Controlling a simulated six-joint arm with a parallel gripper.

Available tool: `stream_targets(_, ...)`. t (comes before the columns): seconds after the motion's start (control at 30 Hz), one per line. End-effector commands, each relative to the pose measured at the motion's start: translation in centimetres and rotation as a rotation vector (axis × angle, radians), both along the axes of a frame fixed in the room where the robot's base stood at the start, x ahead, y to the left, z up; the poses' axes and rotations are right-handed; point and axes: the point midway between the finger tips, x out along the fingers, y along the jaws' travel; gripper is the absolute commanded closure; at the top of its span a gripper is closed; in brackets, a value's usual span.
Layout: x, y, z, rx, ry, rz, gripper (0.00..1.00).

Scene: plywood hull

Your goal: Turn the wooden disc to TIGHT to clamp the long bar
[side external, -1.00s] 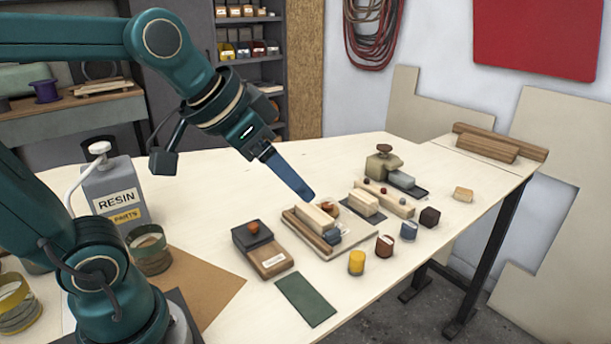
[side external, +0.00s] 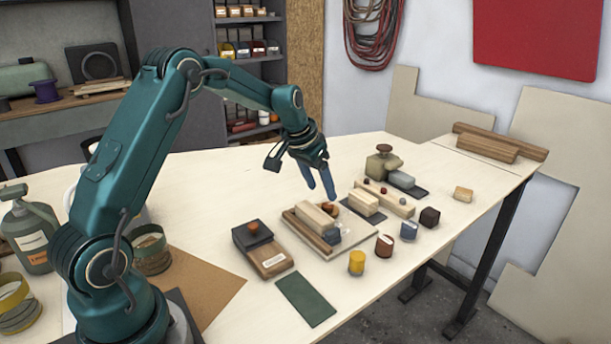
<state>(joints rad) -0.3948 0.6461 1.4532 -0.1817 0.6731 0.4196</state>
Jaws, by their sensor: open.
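The wooden disc (side external: 329,209) shows as a small orange-brown round piece on a pale board (side external: 357,236), partly hidden behind a light wood block (side external: 313,215). A darker long bar (side external: 308,232) lies along the front of that block. Whether the bar is clamped, and any TIGHT mark, cannot be made out. My gripper (side external: 321,193) points down just above and behind the disc, its two blue fingers apart and nothing seen between them. Its right fingertip is close to the disc; I cannot tell if they touch.
A dark box with an orange knob (side external: 253,229) and a green mat (side external: 306,299) lie in front. A pale strip with red knobs (side external: 393,203) stands to the right. Several small cylinders, including a yellow one (side external: 356,263), line the front right. The back left tabletop is clear.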

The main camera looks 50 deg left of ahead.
Motion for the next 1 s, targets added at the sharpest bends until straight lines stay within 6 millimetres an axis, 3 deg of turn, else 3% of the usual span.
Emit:
stream_targets(0.4,1.6,0.3,-4.0,-0.001,0.002,0.003,0.36)
stream_targets(0.77,1.8,0.3,-4.5,0.000,0.000,0.002,0.36)
stream_targets(0.87,1.8,0.3,-4.5,0.000,0.000,0.002,0.66)
stream_targets(0.93,1.8,0.3,-4.5,0.000,0.000,0.003,0.93)
stream_targets(0.97,1.8,0.3,-4.5,0.000,0.000,0.003,1.00)
stream_targets(1.0,1.8,0.3,-4.5,0.000,0.000,0.003,1.00)
